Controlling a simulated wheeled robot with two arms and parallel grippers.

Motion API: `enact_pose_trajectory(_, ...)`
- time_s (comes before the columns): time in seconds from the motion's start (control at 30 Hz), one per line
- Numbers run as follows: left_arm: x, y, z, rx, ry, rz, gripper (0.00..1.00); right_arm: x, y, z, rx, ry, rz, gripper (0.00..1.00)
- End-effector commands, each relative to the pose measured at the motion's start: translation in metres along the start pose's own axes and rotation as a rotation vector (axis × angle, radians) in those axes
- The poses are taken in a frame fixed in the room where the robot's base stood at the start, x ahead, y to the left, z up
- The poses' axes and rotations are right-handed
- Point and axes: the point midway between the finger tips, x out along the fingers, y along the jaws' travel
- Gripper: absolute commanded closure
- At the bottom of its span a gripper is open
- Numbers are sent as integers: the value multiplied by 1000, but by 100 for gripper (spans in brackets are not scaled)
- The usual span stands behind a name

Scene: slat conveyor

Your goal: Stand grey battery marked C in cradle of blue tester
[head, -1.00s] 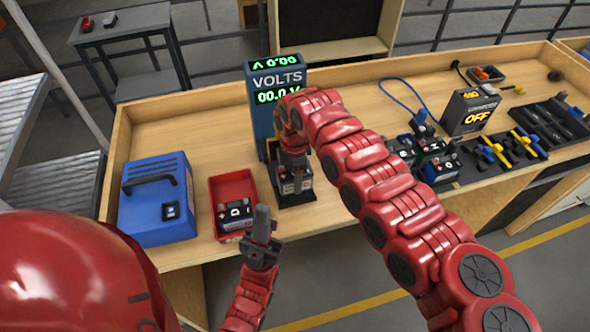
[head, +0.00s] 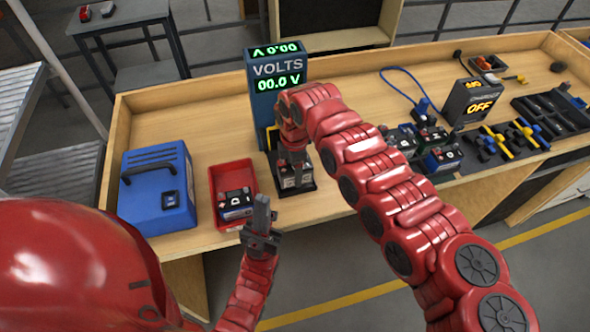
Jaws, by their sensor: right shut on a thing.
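The blue tester (head: 262,105) stands at the back of the bench, its green display reading 00.0 V. Its dark cradle (head: 311,186) is at its front foot. My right gripper (head: 293,168) points down over the cradle, shut on a grey battery (head: 289,182) with a pale label; the letter is too small to read surely. The battery looks upright in or just above the cradle; I cannot tell whether it is seated. My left gripper (head: 262,213) is raised in front of the red bin; its jaw gap is not visible.
The red bin (head: 222,170) holds a battery marked D (head: 237,203). A blue case (head: 155,205) stands left of it. More batteries (head: 440,158), a black box reading OFF (head: 474,103) and coloured clamps (head: 510,140) are on the right. Bare wood lies behind the bin.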

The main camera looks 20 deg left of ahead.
Motion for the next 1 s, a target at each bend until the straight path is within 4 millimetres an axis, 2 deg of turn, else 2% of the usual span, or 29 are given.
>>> enact_pose_trajectory(0.6, -16, 1, 3, 0, 0, 0, 100, 17, 0, 0, 0, 0, 1, 100)
enact_pose_trajectory(0.63, -15, 1, 2, 0, 0, 0, 100, 16, 0, 0, 0, 0, 1, 34)
enact_pose_trajectory(0.8, -15, 1, 2, 0, 0, 0, 100, 15, 0, 0, 0, 0, 0, 4)
enact_pose_trajectory(1.0, -15, 1, 2, 0, 0, 0, 100, 15, 0, 0, 0, 0, 0, 3)
